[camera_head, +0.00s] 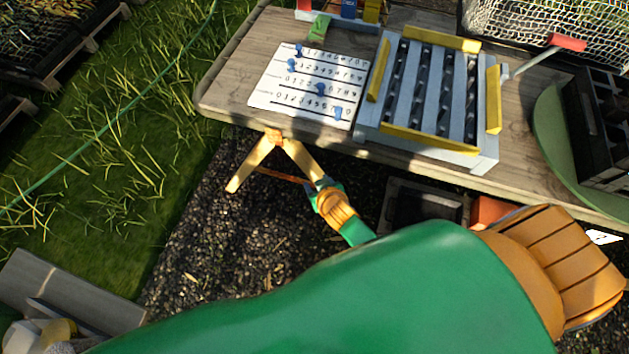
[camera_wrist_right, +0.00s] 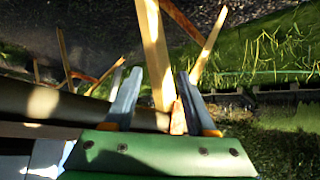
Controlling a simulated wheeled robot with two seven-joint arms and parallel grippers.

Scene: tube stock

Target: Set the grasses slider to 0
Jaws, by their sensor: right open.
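A white slider board (camera_head: 270,84) lies on the wooden table, with several numbered rows and blue knobs. The top knob (camera_head: 298,50) and second knob (camera_head: 292,65) sit near the left, low-number end. The third knob (camera_head: 320,89) is right of mid-row, and the bottom knob (camera_head: 338,113) is near the right end. The row names are too small to read, so I cannot tell which is grasses. My right gripper (camera_head: 322,186) is below the table's front edge, apart from the board. Its fingers (camera_wrist_right: 158,95) are open in the wrist view. My left gripper is not in view.
A grey-blue rack (camera_head: 480,160) with yellow edges stands right of the board. A green block (camera_head: 319,27) lies behind it. Wooden trestle legs (camera_head: 250,164) stand near my right gripper. A green round tray (camera_head: 560,140) and black crate (camera_head: 600,130) are at the right.

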